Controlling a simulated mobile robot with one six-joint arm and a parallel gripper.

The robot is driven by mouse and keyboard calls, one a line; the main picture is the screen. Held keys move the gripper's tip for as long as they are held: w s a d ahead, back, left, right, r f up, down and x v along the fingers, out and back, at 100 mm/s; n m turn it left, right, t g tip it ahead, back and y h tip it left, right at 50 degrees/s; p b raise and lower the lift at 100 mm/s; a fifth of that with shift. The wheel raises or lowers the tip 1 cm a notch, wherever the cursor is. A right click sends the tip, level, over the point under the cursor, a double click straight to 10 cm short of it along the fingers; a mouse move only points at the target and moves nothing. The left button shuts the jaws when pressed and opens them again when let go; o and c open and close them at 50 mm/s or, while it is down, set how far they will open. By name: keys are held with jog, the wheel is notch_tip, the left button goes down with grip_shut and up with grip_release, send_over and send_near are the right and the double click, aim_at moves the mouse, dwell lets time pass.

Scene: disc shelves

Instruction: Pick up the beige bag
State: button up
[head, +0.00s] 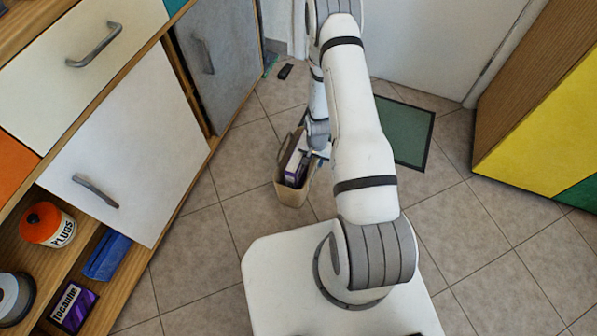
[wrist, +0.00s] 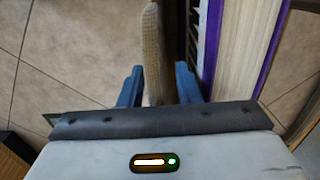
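The beige bag (head: 291,193) stands upright on the tiled floor, left of my arm in the head view. A purple-and-white box sticks out of its top. In the wrist view a beige strip of the bag (wrist: 154,55) runs up between my two blue fingers. My gripper (wrist: 159,86) is open, its fingers apart on either side of this strip. A firm hold on it does not show. In the head view my arm reaches down beside the bag's top and partly hides its right side. My fingertips are hard to make out there.
The box (head: 296,165) in the bag is close right of my fingers in the wrist view. A cabinet with an open shelf (head: 95,235) lines the left. A green mat (head: 405,132) and a yellow-sided cabinet (head: 545,130) are to the right. Floor around the bag is mostly clear.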

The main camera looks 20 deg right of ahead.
jog(key=shift+c, duration=0.4)
grip_shut()
jog(key=shift+w+r, duration=0.1)
dwell(0.8)
